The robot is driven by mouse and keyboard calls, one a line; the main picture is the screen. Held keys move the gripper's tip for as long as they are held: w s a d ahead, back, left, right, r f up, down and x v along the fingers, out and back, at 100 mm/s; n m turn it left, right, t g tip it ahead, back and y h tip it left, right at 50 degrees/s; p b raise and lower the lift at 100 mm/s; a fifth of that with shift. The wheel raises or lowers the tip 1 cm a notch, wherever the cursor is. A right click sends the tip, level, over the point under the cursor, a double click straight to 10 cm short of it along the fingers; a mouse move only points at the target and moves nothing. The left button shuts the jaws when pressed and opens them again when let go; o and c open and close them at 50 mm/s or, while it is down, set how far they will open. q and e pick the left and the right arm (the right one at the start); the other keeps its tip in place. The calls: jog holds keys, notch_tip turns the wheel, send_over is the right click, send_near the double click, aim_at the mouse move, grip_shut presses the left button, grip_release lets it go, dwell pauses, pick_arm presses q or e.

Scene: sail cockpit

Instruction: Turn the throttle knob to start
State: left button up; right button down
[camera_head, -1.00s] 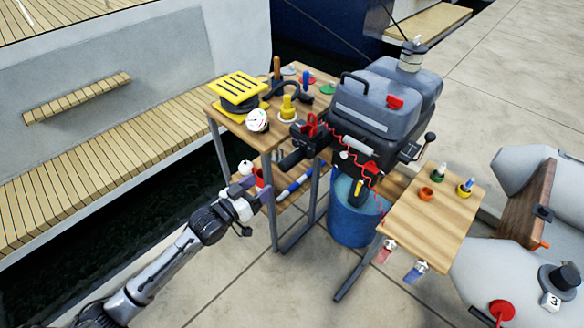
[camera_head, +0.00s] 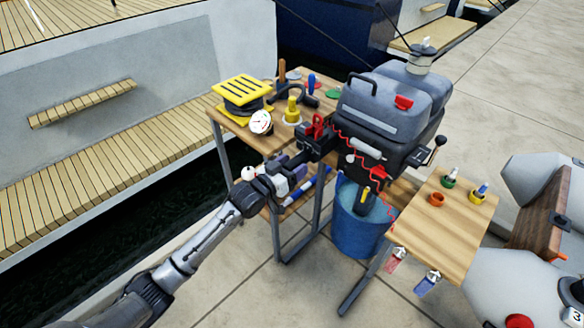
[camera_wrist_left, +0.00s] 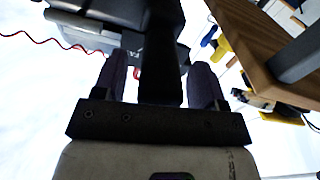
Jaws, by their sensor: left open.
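The outboard motor (camera_head: 372,118) is a dark grey unit mounted at the wooden bench. Its black tiller arm (camera_head: 319,146) points toward the lower left, and the throttle grip at its end is mostly hidden by my left gripper (camera_head: 293,168). In the left wrist view, the black grip (camera_wrist_left: 160,60) runs between the two open fingers of my left gripper (camera_wrist_left: 162,84). I cannot tell whether either finger touches it. A red part (camera_head: 316,127) sits on top of the tiller. My right gripper is not in view.
A wooden bench (camera_head: 226,122) holds a yellow slatted object (camera_head: 242,90), a white round gauge (camera_head: 261,122) and several tools. A blue bucket (camera_head: 355,222) stands below the motor. A small side table (camera_head: 445,220) is at right. A red coiled cord hangs beside the motor.

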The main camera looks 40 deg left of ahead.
pick_arm(q)
jog(key=c, duration=0.9)
jog(key=shift+r+m+p, duration=0.15)
jog(key=shift+m+p, duration=0.15)
jog(key=shift+p, duration=0.4)
jog(key=m+p, duration=0.3)
jog(key=p, duration=0.1)
jog(key=shift+m, duration=0.4)
jog(key=shift+m+p, duration=1.6)
jog(key=shift+f, duration=0.2)
jog(key=o, duration=0.9)
